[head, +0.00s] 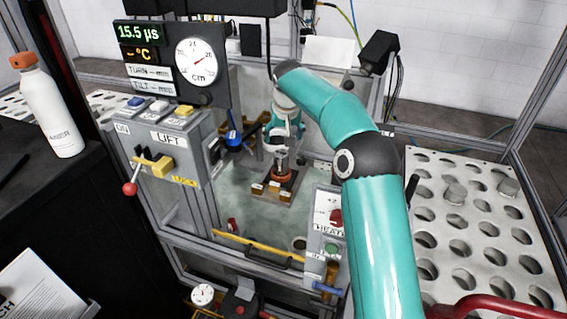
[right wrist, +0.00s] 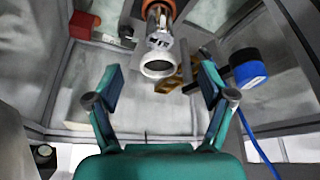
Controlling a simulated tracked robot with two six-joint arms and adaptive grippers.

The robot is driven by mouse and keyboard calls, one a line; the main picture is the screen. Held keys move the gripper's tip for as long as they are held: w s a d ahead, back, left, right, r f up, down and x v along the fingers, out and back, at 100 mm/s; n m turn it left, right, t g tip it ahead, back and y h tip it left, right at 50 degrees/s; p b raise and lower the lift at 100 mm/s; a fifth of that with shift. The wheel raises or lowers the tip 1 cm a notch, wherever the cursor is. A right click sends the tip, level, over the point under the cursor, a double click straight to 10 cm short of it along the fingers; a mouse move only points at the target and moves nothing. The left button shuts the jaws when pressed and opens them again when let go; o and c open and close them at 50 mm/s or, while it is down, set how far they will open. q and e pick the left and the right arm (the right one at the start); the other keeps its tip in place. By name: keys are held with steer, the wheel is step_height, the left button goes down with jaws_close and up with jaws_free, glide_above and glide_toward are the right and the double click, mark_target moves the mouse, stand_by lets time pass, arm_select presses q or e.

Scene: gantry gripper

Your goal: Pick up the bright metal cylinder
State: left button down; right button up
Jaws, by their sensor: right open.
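A bright metal cylinder (head: 281,160) stands upright in an orange collar on a small dark base inside the gantry frame. No contact shows. My left gripper is not in view.
A grey control box (head: 180,150) with a red-knobbed lever stands left of the cylinder. A heater box (head: 328,225) is at front right. A blue-ended part (right wrist: 248,68) sits close to the right finger. A perforated table (head: 430,215) carries two grey metal pieces.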

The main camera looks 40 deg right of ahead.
mark_target(281, 156)
steer(key=p+x, duration=0.1)
steer(key=x, duration=1)
steer(key=shift+w+d+f+p, duration=0.15)
steer(key=shift+f+p, duration=0.25)
steer(key=shift+p, duration=0.2)
steer(key=p+x, duration=0.1)
steer(key=x, duration=0.2)
steer(key=shift+w+p, duration=0.2)
steer(key=shift+p, duration=0.1)
steer(key=shift+w+d+f, duration=0.15)
steer(key=shift+f, duration=0.45)
jaws_close()
steer(key=shift+r, duration=0.1)
